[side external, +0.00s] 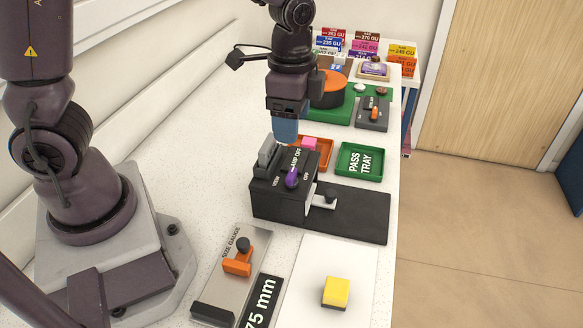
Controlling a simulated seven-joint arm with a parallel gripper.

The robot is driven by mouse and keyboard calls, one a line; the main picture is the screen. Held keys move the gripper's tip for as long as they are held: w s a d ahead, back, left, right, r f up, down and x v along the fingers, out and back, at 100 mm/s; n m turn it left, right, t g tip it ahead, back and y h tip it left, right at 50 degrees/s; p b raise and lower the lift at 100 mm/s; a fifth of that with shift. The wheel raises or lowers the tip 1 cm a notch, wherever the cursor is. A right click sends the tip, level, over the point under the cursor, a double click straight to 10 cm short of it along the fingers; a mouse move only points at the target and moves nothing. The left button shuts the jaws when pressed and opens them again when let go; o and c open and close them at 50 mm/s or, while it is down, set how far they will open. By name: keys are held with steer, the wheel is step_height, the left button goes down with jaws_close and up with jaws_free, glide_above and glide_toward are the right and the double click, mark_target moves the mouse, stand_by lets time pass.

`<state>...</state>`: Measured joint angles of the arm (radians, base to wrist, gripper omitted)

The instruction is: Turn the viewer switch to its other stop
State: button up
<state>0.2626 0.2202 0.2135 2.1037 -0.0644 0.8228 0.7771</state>
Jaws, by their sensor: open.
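The viewer switch (291,178) appears to be the purple knob on the sloped face of a black box (270,198). The knob stands roughly upright in the picture. Small white labels surround it, one at its right reading OFF; the others are too small to read surely. My gripper (285,142) points down above the back of the box, behind and above the knob, and looks apart from it. Its blue fingers overlap in this view, so the gap between them is hidden. Nothing shows held in it.
A grey upright piece (268,152) stands on the box's back left. A black plate (362,214) with a metal bracket (326,199) extends right. Behind are an orange tray (325,146) and green pass tray (360,160). A size gauge (222,285) and yellow block (336,292) are in front.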

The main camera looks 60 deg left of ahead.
mark_target(292, 173)
step_height(292, 173, down, 11)
steer(key=shift+f, duration=0.15)
steer(key=shift+c, duration=0.5)
steer(key=c, duration=0.8)
